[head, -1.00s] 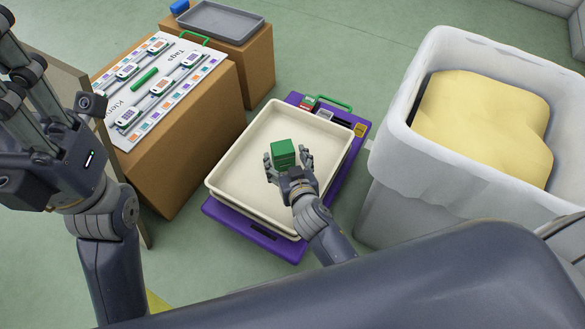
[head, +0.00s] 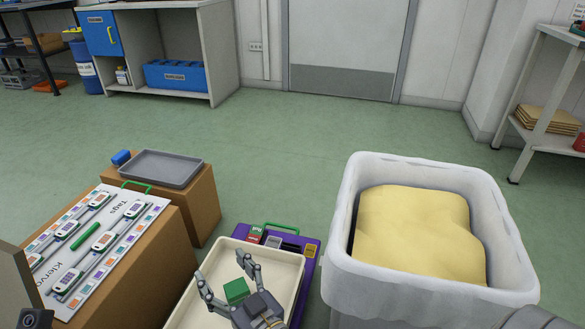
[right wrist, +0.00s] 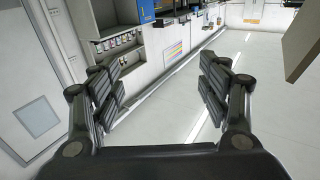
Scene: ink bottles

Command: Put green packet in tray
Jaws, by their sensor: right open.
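The green packet (head: 236,289), a small green block, lies in the cream tray (head: 299,262) at the bottom of the head view. My right gripper (head: 223,268) is open in front of the packet in that view and hides part of it. In the right wrist view the fingers (right wrist: 165,88) are spread wide with nothing between them, and the far wall and floor show beyond. My left gripper is not clearly in view.
The cream tray stands on a purple base (head: 311,250). A grey tray (head: 200,168) sits on a brown box at left, beside a tag board (head: 152,197). A white bin (head: 345,215) with yellow contents stands at right. Open floor lies beyond.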

